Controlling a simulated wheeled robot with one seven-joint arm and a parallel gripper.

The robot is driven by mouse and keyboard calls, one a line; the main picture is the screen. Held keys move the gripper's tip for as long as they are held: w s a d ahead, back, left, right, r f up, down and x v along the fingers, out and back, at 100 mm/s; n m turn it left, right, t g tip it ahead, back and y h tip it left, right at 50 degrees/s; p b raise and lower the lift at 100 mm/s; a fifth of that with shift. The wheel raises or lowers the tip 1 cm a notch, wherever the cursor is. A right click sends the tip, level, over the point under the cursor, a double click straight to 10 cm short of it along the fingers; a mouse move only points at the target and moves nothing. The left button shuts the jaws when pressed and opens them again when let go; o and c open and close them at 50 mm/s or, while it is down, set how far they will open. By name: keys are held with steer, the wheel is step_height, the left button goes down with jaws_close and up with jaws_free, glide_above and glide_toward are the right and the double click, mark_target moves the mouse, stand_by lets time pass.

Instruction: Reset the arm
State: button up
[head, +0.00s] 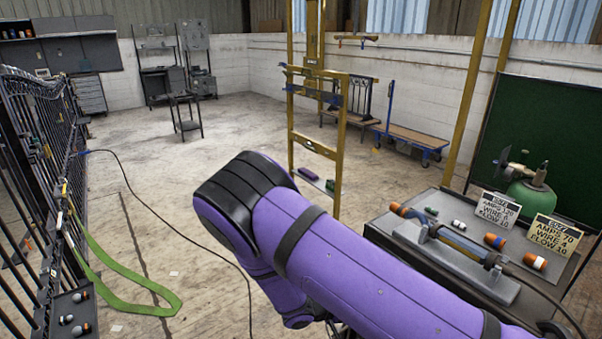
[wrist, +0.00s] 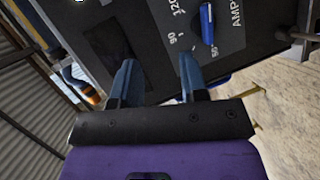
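My purple arm crosses the lower middle and right of the head view, bent at a black-capped joint. My gripper is hidden in the head view. In the wrist view my gripper (wrist: 157,62) shows two dark blue fingers standing apart, with nothing held between them. Beyond the fingertips is a dark panel (wrist: 110,45) with a dial scale, lettering starting "AMP" and a blue knob (wrist: 207,24). The knob is just beyond and right of the right fingertip. The distance between fingers and panel is hard to tell.
A workbench (head: 385,226) at right carries a torch (head: 450,240), small orange-ended parts and number cards (head: 553,235). A black barred gate (head: 40,165) with a green strap (head: 125,300) stands at left. A yellow frame (head: 316,145) stands mid-room. Open floor lies between.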

steer(key=s+d+r+m+g+y, duration=0.1)
steer(key=s+d+r+g+y, duration=0.15)
steer(key=r, duration=0.75)
steer(key=s+d+r+m+g+y, duration=0.1)
steer(key=d+r+y, duration=0.3)
steer(key=r, duration=0.6)
steer(key=s+d+r+m+g+y, duration=0.1)
steer(key=s+d+r+g+y, duration=0.15)
steer(key=r, duration=0.85)
steer(key=s+d+r+t+y, duration=0.2)
steer(key=s+d+r+t, duration=0.1)
steer(key=s+r, duration=0.4)
steer(key=s+d+r+n+t+y, duration=0.1)
steer(key=s+d+r+t+y, duration=0.2)
steer(key=s+r, duration=0.5)
steer(key=shift+s+t, duration=0.5)
steer(key=shift+s, duration=0.75)
